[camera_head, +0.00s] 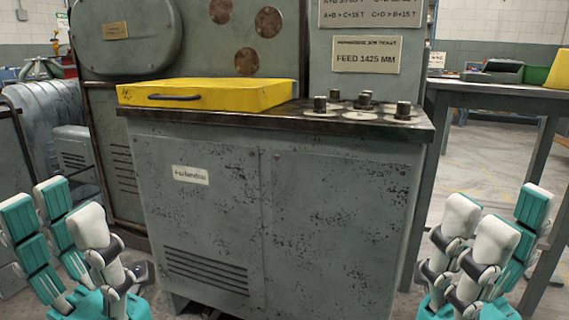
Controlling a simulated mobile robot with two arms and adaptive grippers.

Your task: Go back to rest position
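My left gripper (72,240) is at the lower left, in front of the coiler cabinet. Its teal and white fingers point up and stand apart, with nothing between them. My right gripper (484,240) is at the lower right, also with fingers up and spread, empty. Neither gripper touches the grey, worn machine cabinet (330,220) between them. A yellow lid or box with a dark handle (215,94) lies on the cabinet's top at the left.
Several dark pegs (403,110) stand on the cabinet top at the right. A "FEED 1425 MM" plate (366,55) is on the panel behind. A metal table (500,97) with trays stands at the right. Open floor shows between the cabinet and the table.

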